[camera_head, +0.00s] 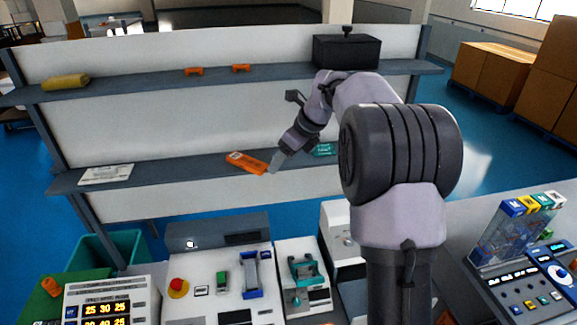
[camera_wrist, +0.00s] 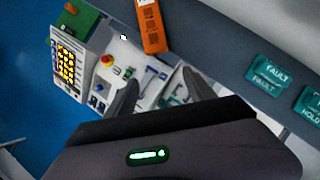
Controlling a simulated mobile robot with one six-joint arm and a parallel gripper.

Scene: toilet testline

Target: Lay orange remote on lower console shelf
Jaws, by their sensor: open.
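The orange remote (camera_head: 246,163) lies flat on the lower console shelf (camera_head: 190,165), slightly angled, with its near end close to the shelf's front edge. It also shows at the top of the wrist view (camera_wrist: 151,27). My gripper (camera_head: 274,165) is just right of the remote at shelf height in the head view. In the wrist view my gripper (camera_wrist: 160,88) has its two fingers spread apart with nothing between them, and the remote lies beyond the fingertips. Whether a finger touches the remote cannot be told.
Teal labelled blocks (camera_wrist: 268,75) sit on the same shelf right of the remote. A white card (camera_head: 106,174) lies at its left end. The upper shelf (camera_head: 130,85) holds a yellow roll (camera_head: 66,82), orange pieces and a black box (camera_head: 347,52). Control panels (camera_head: 220,275) stand below in front.

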